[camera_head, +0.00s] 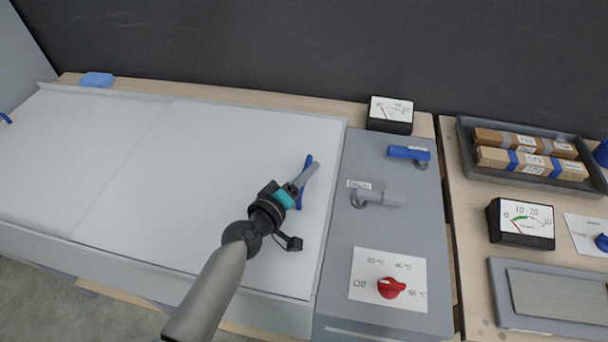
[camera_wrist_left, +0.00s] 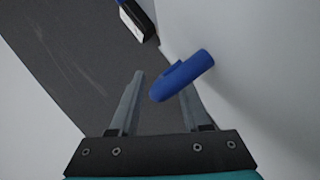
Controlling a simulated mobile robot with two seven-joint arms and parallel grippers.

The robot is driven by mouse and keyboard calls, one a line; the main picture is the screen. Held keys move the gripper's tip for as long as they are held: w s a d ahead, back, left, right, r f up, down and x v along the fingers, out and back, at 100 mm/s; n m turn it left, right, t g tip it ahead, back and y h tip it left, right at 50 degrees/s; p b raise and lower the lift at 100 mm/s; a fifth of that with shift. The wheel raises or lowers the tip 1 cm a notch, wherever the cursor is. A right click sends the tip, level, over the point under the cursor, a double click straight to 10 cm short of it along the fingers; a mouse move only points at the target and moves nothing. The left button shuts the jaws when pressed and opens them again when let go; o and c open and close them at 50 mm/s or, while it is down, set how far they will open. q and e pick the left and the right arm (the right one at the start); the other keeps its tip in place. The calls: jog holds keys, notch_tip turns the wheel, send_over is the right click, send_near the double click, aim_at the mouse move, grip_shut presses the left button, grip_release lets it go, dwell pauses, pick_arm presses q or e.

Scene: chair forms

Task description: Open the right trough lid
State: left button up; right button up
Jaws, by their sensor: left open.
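The right trough lid (camera_head: 235,140) is a pale flat panel that looks closed, beside the left lid (camera_head: 80,150). A blue handle (camera_head: 305,168) sits near its right side. My left gripper (camera_head: 313,172) is at this handle with its fingers apart. In the left wrist view, the blue handle (camera_wrist_left: 188,74) reaches between the fingertips of the open left gripper (camera_wrist_left: 162,84). I cannot tell whether a finger touches it. Part of the handle is hidden by the gripper in the head view. My right gripper is not in view.
Right of the lid is a grey panel (camera_head: 410,235) with a blue lever (camera_head: 408,153), a grey lever (camera_head: 378,196) and a red knob (camera_head: 390,288). A black gauge (camera_head: 390,114) stands behind. A dark tray (camera_head: 468,150) holds wrapped bars at far right. A blue block (camera_head: 97,79) lies back left.

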pick_arm(q)
grip_shut()
dwell(0.3)
dwell(1.1)
